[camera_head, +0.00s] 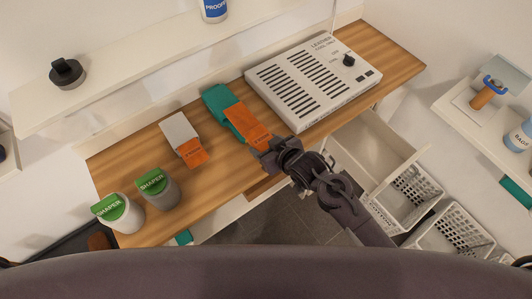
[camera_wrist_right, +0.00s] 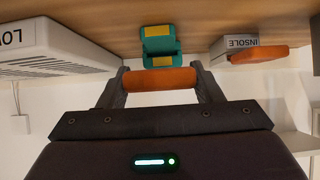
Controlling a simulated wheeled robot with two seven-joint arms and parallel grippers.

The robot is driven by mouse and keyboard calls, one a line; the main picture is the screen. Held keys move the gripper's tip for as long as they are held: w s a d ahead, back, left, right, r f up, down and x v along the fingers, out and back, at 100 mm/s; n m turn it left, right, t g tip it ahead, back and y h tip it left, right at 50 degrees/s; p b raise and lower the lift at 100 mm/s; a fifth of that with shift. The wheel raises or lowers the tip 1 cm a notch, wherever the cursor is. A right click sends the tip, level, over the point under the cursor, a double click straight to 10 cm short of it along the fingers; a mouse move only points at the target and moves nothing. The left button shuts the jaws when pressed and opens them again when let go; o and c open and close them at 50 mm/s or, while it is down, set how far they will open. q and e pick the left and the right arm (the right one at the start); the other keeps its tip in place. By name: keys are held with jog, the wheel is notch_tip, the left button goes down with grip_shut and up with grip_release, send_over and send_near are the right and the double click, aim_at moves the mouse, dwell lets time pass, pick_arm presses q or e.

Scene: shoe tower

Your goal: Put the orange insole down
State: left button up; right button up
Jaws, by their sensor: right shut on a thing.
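My right gripper (camera_head: 262,148) is shut on an orange insole (camera_head: 246,122). In the wrist view the same insole (camera_wrist_right: 160,80) lies crosswise between the two fingers (camera_wrist_right: 160,88). In the head view it overlaps the front of a teal block (camera_head: 216,100). In the wrist view this block (camera_wrist_right: 158,44) shows yellow patches and sits just beyond the insole. I cannot tell whether insole and block touch. A second orange piece (camera_head: 194,156) is at a white box (camera_head: 179,130) marked INSOLE in the wrist view (camera_wrist_right: 232,46). My left gripper is out of view.
A white vented machine (camera_head: 300,78) with a knob stands right of the teal block on the wooden bench (camera_head: 120,162). Two green-topped SHAPER containers (camera_head: 157,187) stand at the left front. White baskets (camera_head: 410,190) lie below on the right. Bench wood between the containers and the machine is partly free.

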jog(key=shift+f, duration=2.95)
jog(key=shift+f, duration=0.1)
jog(key=o, duration=1.4)
jog(key=shift+r, duration=0.2)
jog(key=shift+s+d, duration=0.2)
jog(key=shift+s, duration=0.1)
jog(key=v, duration=1.1)
jog(key=shift+s+r, duration=0.1)
jog(key=shift+r, duration=0.15)
